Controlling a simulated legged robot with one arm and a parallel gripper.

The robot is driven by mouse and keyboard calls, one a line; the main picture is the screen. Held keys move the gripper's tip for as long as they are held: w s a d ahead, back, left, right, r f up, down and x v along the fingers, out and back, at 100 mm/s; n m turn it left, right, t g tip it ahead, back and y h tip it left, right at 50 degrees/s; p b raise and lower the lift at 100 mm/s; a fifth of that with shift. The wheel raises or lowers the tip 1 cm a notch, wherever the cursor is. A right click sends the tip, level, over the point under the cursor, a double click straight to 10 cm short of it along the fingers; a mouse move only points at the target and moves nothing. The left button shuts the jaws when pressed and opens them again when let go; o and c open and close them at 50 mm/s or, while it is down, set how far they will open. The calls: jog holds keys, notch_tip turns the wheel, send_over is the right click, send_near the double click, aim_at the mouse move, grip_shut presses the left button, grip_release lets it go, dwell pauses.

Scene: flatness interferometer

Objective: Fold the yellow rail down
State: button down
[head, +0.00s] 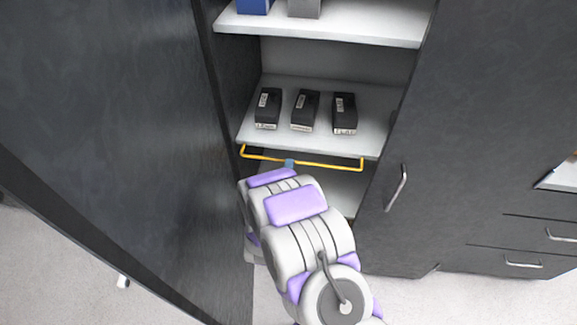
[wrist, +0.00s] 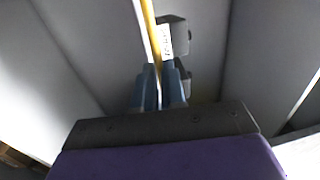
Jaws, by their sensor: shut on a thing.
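The yellow rail (head: 325,164) is a thin bar with bent ends. It runs across the front of the cabinet, just below the front edge of the middle shelf. My gripper (head: 289,163) is at the rail, left of its middle, and hides a short piece of it. In the wrist view the yellow rail (wrist: 149,30) runs down to the blue fingers of my gripper (wrist: 160,75), which are shut on it.
Three black labelled boxes (head: 303,111) stand on the middle shelf (head: 257,130) above the rail. The upper shelf (head: 340,28) holds a blue and a grey item. A large dark door panel (head: 110,130) stands at left. A dark cupboard door with a handle (head: 396,188) is at right.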

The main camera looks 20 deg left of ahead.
jog(key=shift+f+t, duration=0.3)
jog(key=shift+f+y, duration=0.1)
jog(key=shift+y, duration=0.2)
jog(key=c, duration=1.2)
grip_release()
jog(key=shift+a, duration=0.15)
